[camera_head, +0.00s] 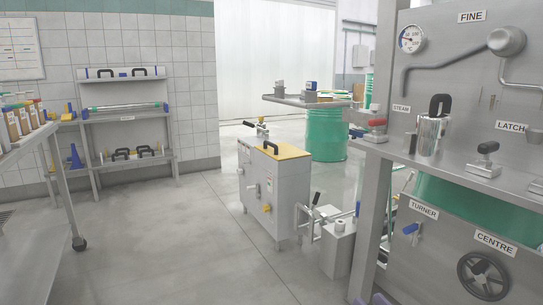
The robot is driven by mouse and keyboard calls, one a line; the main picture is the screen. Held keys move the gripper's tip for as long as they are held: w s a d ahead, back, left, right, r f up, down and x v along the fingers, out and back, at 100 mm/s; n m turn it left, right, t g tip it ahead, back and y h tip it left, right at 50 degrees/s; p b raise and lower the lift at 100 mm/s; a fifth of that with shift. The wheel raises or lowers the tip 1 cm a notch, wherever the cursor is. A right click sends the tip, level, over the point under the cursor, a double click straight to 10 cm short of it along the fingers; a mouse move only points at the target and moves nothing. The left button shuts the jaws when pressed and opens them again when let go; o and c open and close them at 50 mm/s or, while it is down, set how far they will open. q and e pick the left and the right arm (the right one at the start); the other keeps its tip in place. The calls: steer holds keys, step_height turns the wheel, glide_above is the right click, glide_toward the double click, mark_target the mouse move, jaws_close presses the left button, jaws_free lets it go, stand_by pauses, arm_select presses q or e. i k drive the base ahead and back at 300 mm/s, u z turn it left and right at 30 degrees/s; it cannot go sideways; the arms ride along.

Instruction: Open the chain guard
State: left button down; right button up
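No part in view is labelled as the chain guard, so I cannot tell for sure which one it is. The top looks closed. A lever mechanism and a grey box (338,250) stand at the cabinet's right side. Only a small purplish-grey piece, seemingly my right gripper (372,299), shows at the bottom edge, well apart from the cabinet. Its fingers cannot be made out. My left gripper is not in view.
A steel panel (455,75) with gauge, levers and labels, a shelf (460,173) and a handwheel (483,277) fills the right. A green drum (327,133) stands behind. A wheeled table (25,140) and a rack (126,118) are at left. Floor (165,235) between is clear.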

mark_target(282, 151)
steer(key=u, duration=0.2)
steer(key=i, duration=3.45)
steer(key=u, duration=0.05)
